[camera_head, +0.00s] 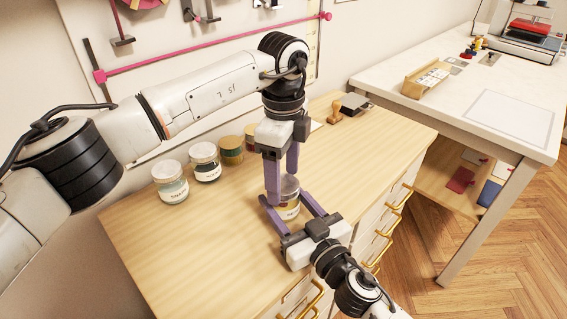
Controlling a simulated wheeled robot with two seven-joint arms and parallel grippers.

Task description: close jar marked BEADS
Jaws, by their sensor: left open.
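A small glass jar (289,211) with a pale label and reddish contents stands on the wooden cabinet top; its label is too small to read. My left gripper (281,190) points down from above, its purple fingers apart at the jar's upper part. These fingers partly hide the jar's top, so I cannot tell how the lid sits. My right gripper (287,198) reaches in from the lower right, with its purple fingers on either side of the jar. Whether they touch the glass is unclear.
Several other jars stand along the wall: a white-lidded jar (171,184), another pale-lidded jar (205,164) and a gold-lidded jar (232,151). A wooden-handled stamp (336,113) lies near the back right. The wooden top (190,255) is clear at front left. A white table (500,110) stands right.

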